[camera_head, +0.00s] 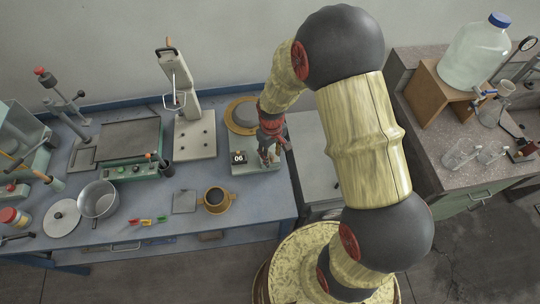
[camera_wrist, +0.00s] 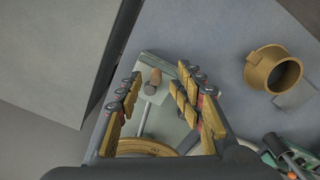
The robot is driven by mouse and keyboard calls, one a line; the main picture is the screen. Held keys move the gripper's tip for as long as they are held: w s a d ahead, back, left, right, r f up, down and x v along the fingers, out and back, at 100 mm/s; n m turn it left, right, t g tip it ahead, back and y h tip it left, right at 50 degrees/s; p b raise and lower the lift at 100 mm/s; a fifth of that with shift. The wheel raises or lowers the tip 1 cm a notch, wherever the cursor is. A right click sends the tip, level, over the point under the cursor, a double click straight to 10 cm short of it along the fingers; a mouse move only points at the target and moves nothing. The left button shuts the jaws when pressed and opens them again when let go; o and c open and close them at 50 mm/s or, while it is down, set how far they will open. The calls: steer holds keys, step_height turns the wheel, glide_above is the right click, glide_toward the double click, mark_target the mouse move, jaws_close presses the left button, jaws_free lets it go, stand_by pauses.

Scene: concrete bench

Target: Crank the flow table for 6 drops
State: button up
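The flow table stands at the right end of the blue bench, with a round brass-rimmed top (camera_head: 241,115) and a pale green-grey base (camera_head: 256,168). A small counter (camera_head: 239,157) on its base reads 06. My gripper (camera_head: 270,156) is over the base's right side, and my arm hides part of it. The fingers look apart from the knob. The brass rim (camera_wrist: 152,146) shows at the bottom, partly behind the fingers.
A brass mould (camera_head: 216,200) stands on the bench left of the flow table; it also shows in the wrist view (camera_wrist: 272,70). A metal pan (camera_head: 98,199) and several small coloured items lie further left. A grey cabinet (camera_head: 314,155) is close on the right.

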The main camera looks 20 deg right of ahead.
step_height(320, 180, up, 8)
step_height(320, 180, up, 8)
steer(key=f+p, duration=0.1)
steer(key=p, duration=0.4)
glide_above(271, 157)
steer(key=shift+w+r, duration=0.2)
stand_by(0.5)
steer(key=s+r+m+t+b, duration=0.2)
steer(key=s+r+b, duration=0.4)
steer(key=s, duration=0.3)
steer(key=s+r+m+t+b, duration=0.1)
steer(key=s+r+t+b, duration=0.2)
steer(key=s+r+b, duration=0.3)
steer(key=s+b, duration=0.1)
steer(key=s, duration=0.2)
steer(key=shift+s+m+t, duration=0.35)
steer(key=shift+m+t, duration=0.05)
